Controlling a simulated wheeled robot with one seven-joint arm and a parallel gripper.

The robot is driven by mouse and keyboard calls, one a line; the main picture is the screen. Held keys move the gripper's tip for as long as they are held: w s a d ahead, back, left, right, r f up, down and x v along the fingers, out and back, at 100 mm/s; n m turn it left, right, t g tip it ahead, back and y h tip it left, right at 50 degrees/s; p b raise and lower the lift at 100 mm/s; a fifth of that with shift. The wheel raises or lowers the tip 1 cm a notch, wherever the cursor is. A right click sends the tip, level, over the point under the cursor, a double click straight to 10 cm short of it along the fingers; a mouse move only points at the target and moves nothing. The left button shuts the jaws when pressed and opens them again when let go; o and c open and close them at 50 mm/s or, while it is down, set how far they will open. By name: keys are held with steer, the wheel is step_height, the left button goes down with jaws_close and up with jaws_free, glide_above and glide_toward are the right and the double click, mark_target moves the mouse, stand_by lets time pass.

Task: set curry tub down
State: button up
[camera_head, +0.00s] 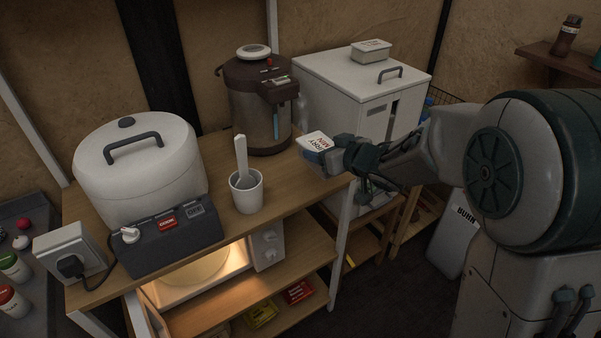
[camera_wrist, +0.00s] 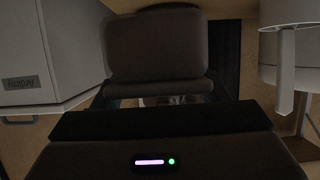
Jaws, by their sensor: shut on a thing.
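The curry tub (camera_head: 314,141) is small, with a white lid label whose visible letters read "RRY MIN" and a bluish body. It is in the head view, at the right end of the wooden counter (camera_head: 287,187). My gripper (camera_head: 334,156) is shut on the tub from the right and hides part of it. I cannot tell whether the tub's base touches the counter. In the wrist view, dark blocks fill the middle, and I cannot make out the tub there.
A brown drink dispenser (camera_head: 262,105) stands behind the tub. A white cup (camera_head: 246,191) with a paddle is to the left, beside a large white cooker (camera_head: 138,165). A white cabinet (camera_head: 345,88) stands close behind and right. Bare counter lies between cup and tub.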

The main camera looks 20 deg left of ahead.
steer(key=a+f, duration=0.1)
steer(key=a, duration=0.1)
steer(key=a+f, duration=0.1)
steer(key=a, duration=0.1)
steer(key=a+f+b, duration=0.1)
steer(key=a+f, duration=0.1)
steer(key=a, duration=0.1)
steer(key=shift+w+d+f, duration=0.1)
steer(key=shift+f, duration=1.9)
steer(key=shift+f, duration=0.15)
steer(key=o, duration=1.3)
